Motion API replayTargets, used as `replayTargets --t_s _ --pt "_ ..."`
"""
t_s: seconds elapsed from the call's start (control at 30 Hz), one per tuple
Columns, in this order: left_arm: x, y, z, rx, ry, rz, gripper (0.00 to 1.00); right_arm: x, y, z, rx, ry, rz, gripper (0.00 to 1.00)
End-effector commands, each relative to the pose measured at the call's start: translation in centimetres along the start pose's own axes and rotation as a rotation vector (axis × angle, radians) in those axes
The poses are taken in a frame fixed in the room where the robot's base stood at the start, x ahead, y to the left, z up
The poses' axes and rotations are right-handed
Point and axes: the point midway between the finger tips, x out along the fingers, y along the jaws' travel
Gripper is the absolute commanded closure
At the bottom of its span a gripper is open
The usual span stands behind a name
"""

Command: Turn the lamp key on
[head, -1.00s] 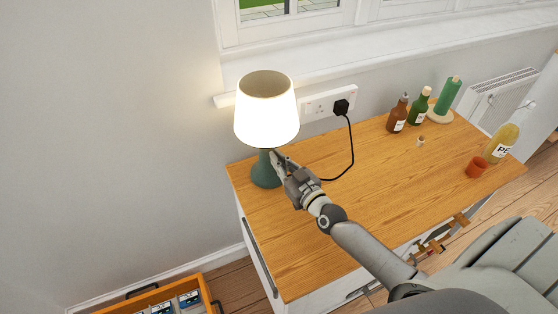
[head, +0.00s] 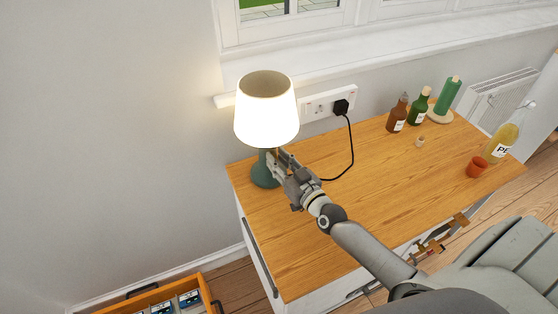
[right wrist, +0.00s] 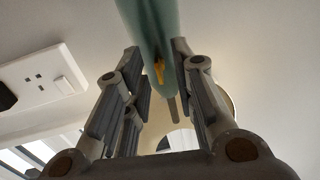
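The table lamp has a bright, glowing white shade (head: 266,122) and a teal base (head: 262,172), and stands upright at the left back of the wooden top. The small yellow lamp key (right wrist: 158,71) shows against the teal lamp body (right wrist: 150,28) in the right wrist view. My right gripper (head: 274,160) is at the lamp's neck, just below the shade. In the wrist view its fingers (right wrist: 158,62) are apart, with the key in the gap between them; I see no grip on it. The key is not clear in the head view. My left gripper is not in view.
A wall socket (head: 320,107) with a black plug (head: 341,107) and cord is behind the lamp.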

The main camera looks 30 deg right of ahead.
Motion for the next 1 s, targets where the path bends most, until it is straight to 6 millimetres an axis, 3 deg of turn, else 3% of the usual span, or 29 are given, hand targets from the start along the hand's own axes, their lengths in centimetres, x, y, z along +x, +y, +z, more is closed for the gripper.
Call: replayTargets --t_s 0.37,0.8,1.0 --pt "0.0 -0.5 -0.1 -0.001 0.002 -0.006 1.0 -0.9 0.0 0.1 -0.001 -0.002 0.0 0.75" --pt "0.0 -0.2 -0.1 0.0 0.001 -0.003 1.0 -8.9 0.0 0.1 -0.002 -0.003 -0.001 0.75" --pt "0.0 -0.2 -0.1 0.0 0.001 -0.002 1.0 -11.3 0.0 0.1 0.0 -0.002 0.0 0.75"
